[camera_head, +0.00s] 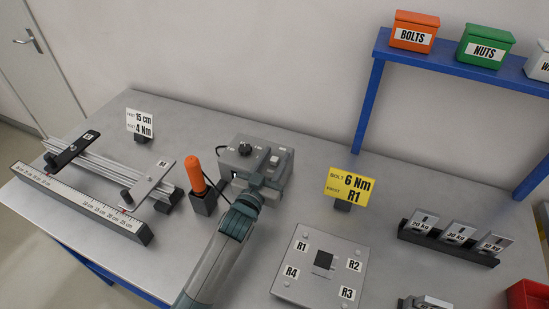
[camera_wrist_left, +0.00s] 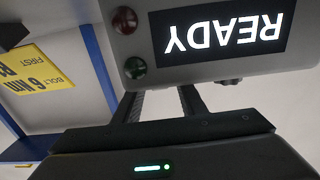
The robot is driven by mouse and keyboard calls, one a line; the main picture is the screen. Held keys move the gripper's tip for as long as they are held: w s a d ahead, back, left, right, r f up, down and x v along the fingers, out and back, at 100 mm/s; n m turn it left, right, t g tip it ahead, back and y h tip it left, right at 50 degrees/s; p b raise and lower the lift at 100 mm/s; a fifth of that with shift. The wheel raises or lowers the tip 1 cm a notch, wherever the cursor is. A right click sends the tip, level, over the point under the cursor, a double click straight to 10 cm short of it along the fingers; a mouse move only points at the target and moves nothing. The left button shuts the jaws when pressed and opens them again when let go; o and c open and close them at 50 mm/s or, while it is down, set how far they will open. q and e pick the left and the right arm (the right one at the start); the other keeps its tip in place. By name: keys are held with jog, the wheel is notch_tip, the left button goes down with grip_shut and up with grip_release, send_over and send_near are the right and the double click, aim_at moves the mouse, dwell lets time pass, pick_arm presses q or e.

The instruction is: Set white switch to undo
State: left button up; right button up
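The grey control box (camera_head: 243,163) stands at the back middle of the bench. Its top carries a black knob (camera_head: 245,149) and a small pale part (camera_head: 279,153), which may be the white switch; its setting is too small to read. My left gripper (camera_head: 266,180) is at the box's front right and hides part of it. In the left wrist view its two fingers (camera_wrist_left: 162,100) are apart with nothing between them, close to the box. That view shows an upside-down READY display (camera_wrist_left: 222,32), a red lamp (camera_wrist_left: 124,20) and a green lamp (camera_wrist_left: 135,68). My right gripper is not recognisable.
An orange-handled tool (camera_head: 195,175) stands in a dark holder left of the box. A yellow sign (camera_head: 349,187) and a grey plate (camera_head: 300,274) marked R1 to R4 are to the right. A measuring rail (camera_head: 80,204) lies left. A dark weight rack (camera_head: 446,242) stands right.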

aim_at(279, 155)
pick_arm(q)
grip_shut()
jog(key=shift+b+x, duration=0.65)
jog(key=shift+x, duration=1.25)
jog(key=shift+r, duration=0.15)
grip_release()
jog(key=shift+s, duration=0.1)
jog(key=shift+s+a, duration=0.2)
jog(key=shift+s, duration=0.2)
jog(key=b+v, duration=0.3)
jog(key=v, duration=1.3)
jog(key=shift+b, duration=0.4)
